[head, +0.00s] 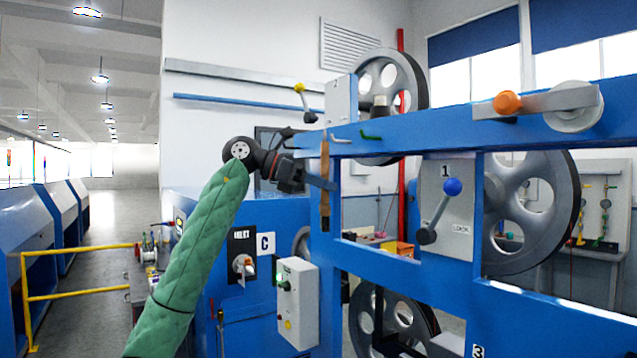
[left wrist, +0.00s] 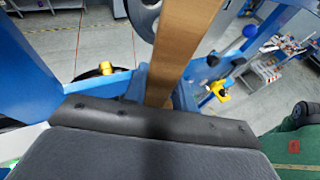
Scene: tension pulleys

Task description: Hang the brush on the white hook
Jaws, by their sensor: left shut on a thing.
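The brush (head: 325,205) is a long, narrow brown wooden piece hanging upright at the blue frame's left post. My left gripper (head: 325,182) reaches in from the left and is shut on it partway along its length. In the left wrist view the brush (left wrist: 184,42) runs up from the gripper edge as a brown strip. The small white hook (head: 340,140) is on the blue beam, close to the brush's top end. I cannot tell whether the brush touches the hook. My right gripper is not in view.
A green hook (head: 371,136) sits on the blue beam (head: 440,122), right of the white one. A lever with a blue knob (head: 452,187) and large grey pulleys (head: 530,210) are further right.

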